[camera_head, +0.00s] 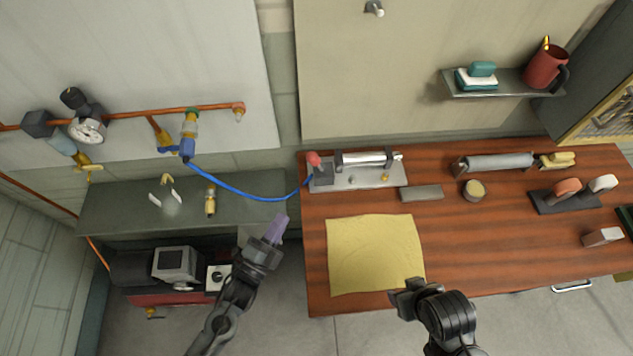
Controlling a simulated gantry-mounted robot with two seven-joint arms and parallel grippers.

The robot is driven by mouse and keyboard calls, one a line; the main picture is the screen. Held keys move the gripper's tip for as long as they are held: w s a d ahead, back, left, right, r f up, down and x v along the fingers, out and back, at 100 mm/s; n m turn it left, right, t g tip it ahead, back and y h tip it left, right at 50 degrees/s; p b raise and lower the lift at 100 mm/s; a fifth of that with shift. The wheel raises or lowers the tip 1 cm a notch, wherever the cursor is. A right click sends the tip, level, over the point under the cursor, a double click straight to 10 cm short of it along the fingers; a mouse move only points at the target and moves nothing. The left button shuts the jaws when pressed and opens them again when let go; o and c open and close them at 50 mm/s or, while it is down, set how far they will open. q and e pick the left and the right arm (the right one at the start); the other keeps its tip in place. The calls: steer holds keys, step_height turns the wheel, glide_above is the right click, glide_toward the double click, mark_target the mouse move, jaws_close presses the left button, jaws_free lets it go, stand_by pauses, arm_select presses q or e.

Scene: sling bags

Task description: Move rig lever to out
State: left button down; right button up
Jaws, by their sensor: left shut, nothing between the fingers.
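The rig (350,176) is a pale metal plate with a horizontal cylinder, at the back left of the wooden table. A red knob (313,159), which looks like the end of its lever, stands at the rig's left end. Which lever position this is, I cannot tell. My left gripper (276,229) is shut and empty, in front of the grey bench and left of the table, apart from the rig and nearer to me. My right gripper (404,298) is over the table's front edge by the yellow cloth; its fingers are not clear.
A blue hose (240,190) runs from the wall valve (188,133) to the rig. A yellow cloth (375,253) lies flat on the table (480,240). A grey block (421,193), a round tin (474,190) and a roller (498,163) stand right of the rig. The table's front right is mostly clear.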

step_height(320, 180, down, 2)
steer(key=shift+f+b, duration=0.1)
steer(key=shift+b, duration=0.45)
arm_select(q)
steer(key=shift+w+a+f+h, duration=0.1)
steer(key=shift+w+h, duration=0.05)
steer(key=shift+w, duration=0.3)
steer(key=shift+w+a+f+h, duration=0.1)
steer(key=shift+w+h, duration=0.05)
steer(key=shift+w, duration=0.25)
steer(key=shift+d, duration=0.1)
glide_toward(310, 163)
steer(key=x, duration=0.5)
arm_select(e)
steer(key=shift+r, duration=0.2)
arm_select(q)
steer(key=shift+x, duration=0.95)
arm_select(e)
steer(key=shift+r, duration=0.1)
